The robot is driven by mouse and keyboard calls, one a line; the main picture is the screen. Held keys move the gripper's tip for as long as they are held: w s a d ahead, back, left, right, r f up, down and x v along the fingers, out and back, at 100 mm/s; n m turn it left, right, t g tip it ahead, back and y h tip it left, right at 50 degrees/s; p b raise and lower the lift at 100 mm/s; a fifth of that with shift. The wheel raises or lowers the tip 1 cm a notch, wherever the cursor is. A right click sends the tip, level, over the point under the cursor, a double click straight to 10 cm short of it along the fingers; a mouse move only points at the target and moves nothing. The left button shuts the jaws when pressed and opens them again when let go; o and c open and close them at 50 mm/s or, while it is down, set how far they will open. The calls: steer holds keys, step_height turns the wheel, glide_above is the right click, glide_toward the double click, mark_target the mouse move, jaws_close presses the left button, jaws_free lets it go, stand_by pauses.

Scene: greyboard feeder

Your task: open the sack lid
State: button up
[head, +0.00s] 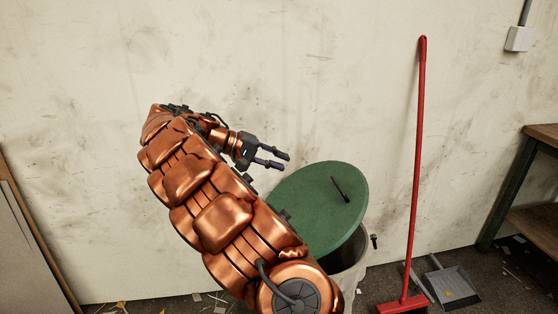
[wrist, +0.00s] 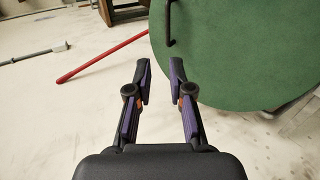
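The round green lid (head: 305,215) sits tilted over a pale sack or bin (head: 350,275), with a dark bar handle (head: 341,189) on its face. A dark gap shows between the lid's lower right edge and the rim. My gripper (head: 285,161) is open and empty, in the air just above and left of the lid in the head view. In the wrist view my gripper (wrist: 159,72) has its fingers apart with nothing between them. There the lid (wrist: 250,50) fills the upper right and its handle (wrist: 170,22) lies beyond the fingertips. My arm hides the bin's left side.
A red broom (head: 418,170) leans on the wall right of the bin. A grey dustpan (head: 453,285) lies beside it. A wooden-topped bench (head: 545,135) stands at the far right, and a board (head: 25,250) leans at the left. Scraps litter the floor.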

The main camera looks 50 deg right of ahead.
steer(key=shift+o, duration=1.2)
steer(key=v, duration=0.7)
steer(key=shift+a, duration=0.15)
steer(key=shift+w+r, duration=0.1)
steer(key=shift+r, duration=0.05)
steer(key=shift+a, duration=0.1)
